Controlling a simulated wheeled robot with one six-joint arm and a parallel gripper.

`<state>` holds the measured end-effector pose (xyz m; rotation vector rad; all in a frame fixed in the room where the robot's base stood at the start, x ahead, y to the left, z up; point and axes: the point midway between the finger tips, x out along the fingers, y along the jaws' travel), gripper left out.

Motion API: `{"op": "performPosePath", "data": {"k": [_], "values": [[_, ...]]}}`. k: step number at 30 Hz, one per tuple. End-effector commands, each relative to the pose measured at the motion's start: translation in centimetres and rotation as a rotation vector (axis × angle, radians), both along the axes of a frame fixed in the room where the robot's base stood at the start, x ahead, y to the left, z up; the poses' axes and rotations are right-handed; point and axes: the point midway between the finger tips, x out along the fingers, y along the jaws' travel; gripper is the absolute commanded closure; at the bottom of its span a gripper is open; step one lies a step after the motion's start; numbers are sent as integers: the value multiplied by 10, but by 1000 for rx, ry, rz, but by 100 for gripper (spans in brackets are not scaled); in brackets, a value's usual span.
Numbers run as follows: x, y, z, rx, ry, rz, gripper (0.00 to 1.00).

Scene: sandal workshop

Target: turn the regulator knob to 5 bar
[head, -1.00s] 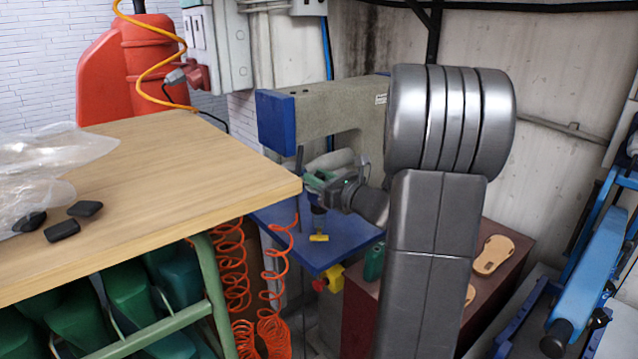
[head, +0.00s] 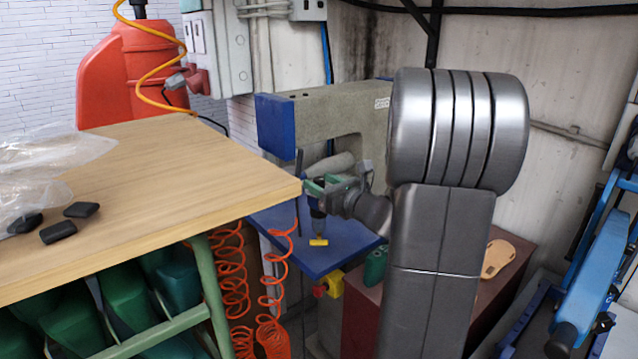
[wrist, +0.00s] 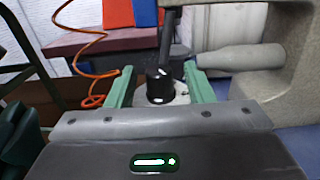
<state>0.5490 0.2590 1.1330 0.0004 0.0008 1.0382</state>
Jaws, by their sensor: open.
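The regulator knob (wrist: 158,86) is black with a pale mark on its top. In the wrist view it stands upright between the two green fingers of my gripper (wrist: 159,72). The fingers are apart, one on each side of the knob, with visible gaps. A pale plate or collar (wrist: 180,97) shows around the knob's foot; I cannot read a scale or pressure on it. In the head view my gripper (head: 316,186) is beside the grey machine, above a dark blue cylindrical part (head: 317,210) with a yellow piece below it.
The grey machine arm (head: 325,112) with a blue end stands close behind my gripper. Its pale rounded part (wrist: 238,57) is right of the fingers. A blue table (head: 335,255) lies below. A wooden table (head: 150,165) is at left, with orange coiled hoses (head: 272,300) beneath its edge.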

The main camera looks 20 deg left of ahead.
Motion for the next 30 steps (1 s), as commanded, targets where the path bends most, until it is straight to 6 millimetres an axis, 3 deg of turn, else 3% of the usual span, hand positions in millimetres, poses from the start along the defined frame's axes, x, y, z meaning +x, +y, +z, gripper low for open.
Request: {"op": "performPosePath", "data": {"k": [9, 15, 21, 30], "values": [[-37, -63, -1, -1, -2, -5, 52], [-54, -92, -1, -1, -1, -4, 52], [-62, -105, 0, -1, -1, -1, 52], [-64, -107, 0, 0, 0, 1, 52]]}}
